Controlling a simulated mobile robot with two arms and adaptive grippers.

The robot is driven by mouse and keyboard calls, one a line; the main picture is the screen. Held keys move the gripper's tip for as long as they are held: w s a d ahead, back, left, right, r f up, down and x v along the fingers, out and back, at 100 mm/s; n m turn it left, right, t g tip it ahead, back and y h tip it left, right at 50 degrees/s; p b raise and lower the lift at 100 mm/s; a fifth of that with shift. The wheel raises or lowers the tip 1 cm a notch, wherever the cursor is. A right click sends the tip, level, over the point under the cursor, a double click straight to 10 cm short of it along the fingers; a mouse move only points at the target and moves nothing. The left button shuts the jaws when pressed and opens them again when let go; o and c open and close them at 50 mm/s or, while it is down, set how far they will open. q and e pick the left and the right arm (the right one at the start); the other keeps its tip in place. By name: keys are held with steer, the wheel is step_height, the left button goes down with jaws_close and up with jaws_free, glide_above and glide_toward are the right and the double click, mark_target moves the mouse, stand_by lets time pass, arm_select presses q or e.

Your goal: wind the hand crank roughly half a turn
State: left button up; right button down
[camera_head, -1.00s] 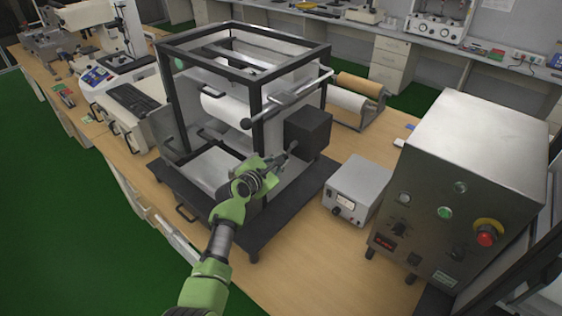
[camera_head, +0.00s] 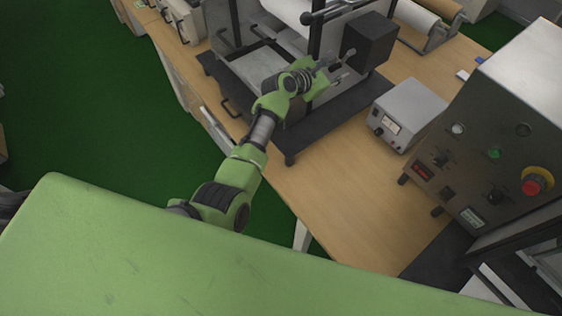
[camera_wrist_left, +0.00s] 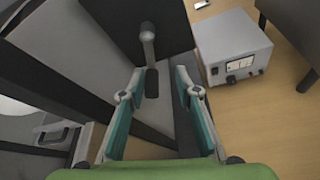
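The hand crank (camera_head: 349,53) is a small metal arm on the dark box (camera_head: 368,38) at the side of the black-framed machine. In the left wrist view, the crank arm (camera_wrist_left: 148,45) hangs down from its pivot, and its dark handle (camera_wrist_left: 152,83) points toward me. My left gripper (camera_head: 332,73) is right beside the crank in the head view. In the wrist view, its two teal fingers (camera_wrist_left: 159,78) are spread, with the handle between the tips and a gap on each side. My right gripper is in neither view.
A grey meter box (camera_head: 407,115) stands on the bench right of the machine. A large control box (camera_head: 500,130) with a red button stands farther right. Bare wooden bench (camera_head: 340,190) lies in front. Rollers (camera_head: 425,20) stand behind.

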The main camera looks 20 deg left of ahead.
arm_select(q)
steer(key=s+a+r+n+b, duration=0.1)
steer(key=s+a+r, duration=0.15)
steer(key=s, duration=0.35)
steer(key=s+a+r+b, duration=0.1)
steer(key=s+a+r, duration=0.1)
steer(key=s+a, duration=0.25)
steer(key=s+a+f+m+g+y+b, duration=0.1)
steer(key=s+f+m, duration=0.3)
steer(key=f, duration=0.5)
steer(key=s+a+f+m+g+y+b, duration=0.1)
steer(key=s+f+m, duration=0.3)
steer(key=f, duration=0.5)
steer(key=s+a+f+m+g+y+b, duration=0.1)
steer(key=s+f+m+g+b, duration=0.1)
steer(key=s+f+m, duration=0.3)
step_height(320, 180, down, 4)
steer(key=shift+s+f+g, duration=0.1)
steer(key=shift+s+g, duration=0.5)
steer(key=shift+s, duration=0.3)
steer(key=shift+a, duration=0.1)
